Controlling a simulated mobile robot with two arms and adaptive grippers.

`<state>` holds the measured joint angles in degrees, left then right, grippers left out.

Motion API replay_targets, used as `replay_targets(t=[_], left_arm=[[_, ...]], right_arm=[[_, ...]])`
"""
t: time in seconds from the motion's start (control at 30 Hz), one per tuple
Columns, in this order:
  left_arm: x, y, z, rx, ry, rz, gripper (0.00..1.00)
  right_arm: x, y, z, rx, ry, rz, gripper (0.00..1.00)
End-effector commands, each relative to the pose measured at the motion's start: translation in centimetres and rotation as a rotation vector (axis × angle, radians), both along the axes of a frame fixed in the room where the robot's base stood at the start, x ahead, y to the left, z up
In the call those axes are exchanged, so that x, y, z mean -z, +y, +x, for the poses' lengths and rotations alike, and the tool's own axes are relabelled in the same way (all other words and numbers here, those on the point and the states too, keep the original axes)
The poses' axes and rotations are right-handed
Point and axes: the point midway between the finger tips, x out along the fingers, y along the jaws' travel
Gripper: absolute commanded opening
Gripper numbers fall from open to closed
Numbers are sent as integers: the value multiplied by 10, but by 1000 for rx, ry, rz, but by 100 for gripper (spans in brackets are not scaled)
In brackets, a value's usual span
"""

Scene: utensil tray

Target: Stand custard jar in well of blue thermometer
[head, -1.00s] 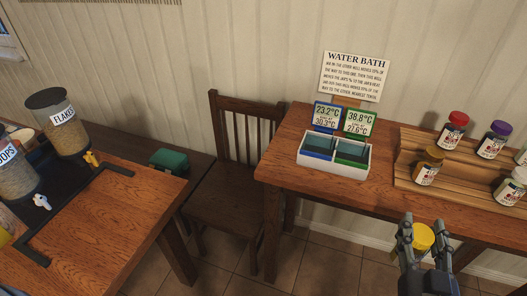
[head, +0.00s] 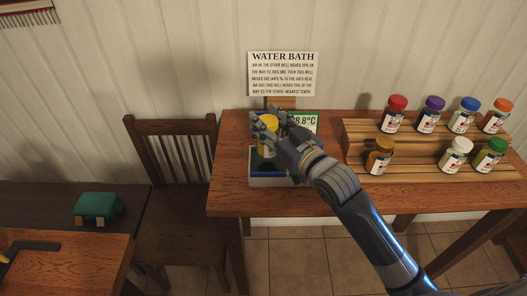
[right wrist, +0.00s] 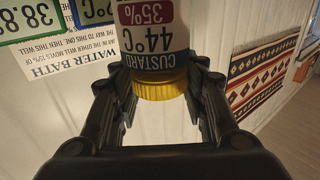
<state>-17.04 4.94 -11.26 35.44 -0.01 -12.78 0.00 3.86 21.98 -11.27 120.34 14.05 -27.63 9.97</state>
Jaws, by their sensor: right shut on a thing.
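My right gripper (head: 270,128) is shut on the custard jar (head: 266,149), which has a yellow lid. The jar is roughly upright at the left, blue side of the white two-well box (head: 268,182). I cannot tell whether its base is above or inside the well. In the right wrist view the jar (right wrist: 155,38) sits between the fingers, its label reading CUSTARD, 44°C, 35%. The blue thermometer (right wrist: 95,10) and green thermometer (right wrist: 22,22) show there. My left gripper is out of view.
A stepped wooden rack (head: 355,137) with several lidded jars stands on the right of the table. The WATER BATH sign (head: 283,74) is behind the box. A chair (head: 178,215) and a dark bench with a green object (head: 97,205) are at left.

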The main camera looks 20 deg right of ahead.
Motion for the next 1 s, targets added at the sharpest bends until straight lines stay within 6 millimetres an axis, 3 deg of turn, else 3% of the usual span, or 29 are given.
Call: replay_targets(t=[0.1,0.23,0.5,0.67,0.93,0.97,1.0], left_arm=[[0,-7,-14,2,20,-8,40],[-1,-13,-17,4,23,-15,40],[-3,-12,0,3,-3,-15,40],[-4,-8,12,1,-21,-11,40],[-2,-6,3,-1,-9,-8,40],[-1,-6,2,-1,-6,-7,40],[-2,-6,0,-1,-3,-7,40]], right_arm=[[22,0,-1,0,1,2,0],[35,1,-1,0,-4,1,0],[69,0,-1,1,-2,2,0],[74,0,-1,0,-6,1,0],[77,0,-1,0,-5,1,0],[79,0,-1,0,-1,0,42],[78,0,-1,0,-2,1,51]])
